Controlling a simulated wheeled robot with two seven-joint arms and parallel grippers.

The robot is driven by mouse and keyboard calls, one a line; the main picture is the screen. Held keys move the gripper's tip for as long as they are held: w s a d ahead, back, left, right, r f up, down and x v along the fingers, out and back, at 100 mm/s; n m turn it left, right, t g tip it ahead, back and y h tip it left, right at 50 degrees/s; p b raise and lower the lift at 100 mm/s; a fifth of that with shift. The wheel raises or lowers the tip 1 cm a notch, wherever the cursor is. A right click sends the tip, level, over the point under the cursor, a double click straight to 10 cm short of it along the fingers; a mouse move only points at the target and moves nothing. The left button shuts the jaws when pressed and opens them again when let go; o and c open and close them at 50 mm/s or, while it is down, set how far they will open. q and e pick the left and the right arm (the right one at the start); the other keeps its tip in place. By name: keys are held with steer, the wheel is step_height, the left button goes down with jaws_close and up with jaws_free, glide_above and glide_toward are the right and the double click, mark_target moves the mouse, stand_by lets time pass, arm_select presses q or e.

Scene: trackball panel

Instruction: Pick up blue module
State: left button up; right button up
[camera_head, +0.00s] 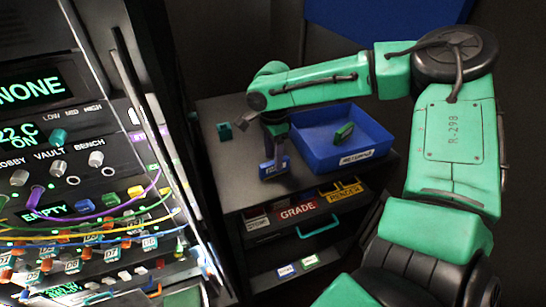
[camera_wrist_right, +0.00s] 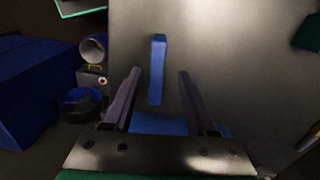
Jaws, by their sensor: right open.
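The blue module (camera_head: 273,168) sits on the dark cart top near its front edge, with a pale marking on its face. My right gripper (camera_head: 276,152) points down just above it, partly hiding its top. In the right wrist view the open fingers (camera_wrist_right: 160,73) stand on either side of a narrow blue part (camera_wrist_right: 157,68), with gaps on both sides. A wider blue part (camera_wrist_right: 158,124) shows between the finger bases. I cannot tell whether the fingers touch the module. My left gripper is not in view.
A blue tray (camera_head: 376,134) with a green module (camera_head: 344,132) inside stands right of my right gripper. A teal module (camera_head: 224,131) is at the cart's left. A panel (camera_head: 110,160) with knobs and cables fills the left side. The cart top (camera_head: 232,185) is bare at front left.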

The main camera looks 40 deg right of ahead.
steer(key=shift+s+d+f, duration=0.1)
steer(key=shift+s+f, duration=0.1)
steer(key=shift+f, duration=0.1)
steer(key=shift+s+r, duration=0.1)
steer(key=shift+s, duration=0.1)
steer(key=shift+c, duration=0.3)
steer(key=c, duration=0.5)
steer(key=shift+w, duration=0.15)
jaws_close()
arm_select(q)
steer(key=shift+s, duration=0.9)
